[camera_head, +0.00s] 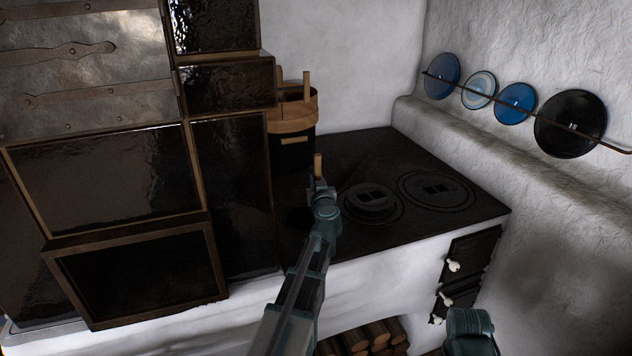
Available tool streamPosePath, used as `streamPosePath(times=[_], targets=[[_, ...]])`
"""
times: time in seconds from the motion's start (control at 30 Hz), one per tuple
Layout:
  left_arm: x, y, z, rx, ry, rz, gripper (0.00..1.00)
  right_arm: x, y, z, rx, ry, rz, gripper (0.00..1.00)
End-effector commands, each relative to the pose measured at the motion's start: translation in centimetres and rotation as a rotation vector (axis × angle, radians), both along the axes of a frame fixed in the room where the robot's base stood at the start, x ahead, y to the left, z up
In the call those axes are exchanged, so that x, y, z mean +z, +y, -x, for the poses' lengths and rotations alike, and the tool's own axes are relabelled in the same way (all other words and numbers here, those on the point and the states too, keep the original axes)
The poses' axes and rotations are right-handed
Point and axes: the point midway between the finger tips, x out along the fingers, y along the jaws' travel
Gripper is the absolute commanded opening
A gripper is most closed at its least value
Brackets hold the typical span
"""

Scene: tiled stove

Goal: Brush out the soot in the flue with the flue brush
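My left gripper (320,186) is over the dark stove top, left of the hob rings. A short upright wooden handle (318,166) rises from between its fingers, and the gripper looks shut on it. It looks like the handle of the flue brush; its bristles are hidden behind the gripper and arm. My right gripper is not clearly seen; only a part of my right arm shows at the bottom right edge. I cannot make out soot. A dark framed recess (140,274) shows low in the tiled stove; I cannot tell whether it is the flue.
A dark bucket with a wooden band (292,124) stands behind my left gripper, beside the tiled stove (104,174). Hob rings (437,190) lie on the stove top (385,153). Plates (570,124) hang on a rail at the right. Logs (368,338) lie below.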

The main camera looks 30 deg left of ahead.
Motion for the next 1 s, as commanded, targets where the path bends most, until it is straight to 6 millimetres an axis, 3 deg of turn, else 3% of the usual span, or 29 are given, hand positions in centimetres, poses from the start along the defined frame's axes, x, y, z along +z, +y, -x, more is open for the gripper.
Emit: streamPosePath(times=[0.3,0.5,1.0], targets=[[0.2,2.0,-0.7,0.002,0.001,-0.001,0.00,0.2,0.0,0.0,0.000,0.000,0.000,0.50],[0.2,2.2,-0.7,0.000,0.001,-0.001,0.00,0.2,0.0,0.0,0.000,0.000,0.000,0.50],[0.0,4.3,0.4,0.001,0.001,-0.002,0.00,0.0,0.0,0.0,0.000,0.000,0.000,0.50]])
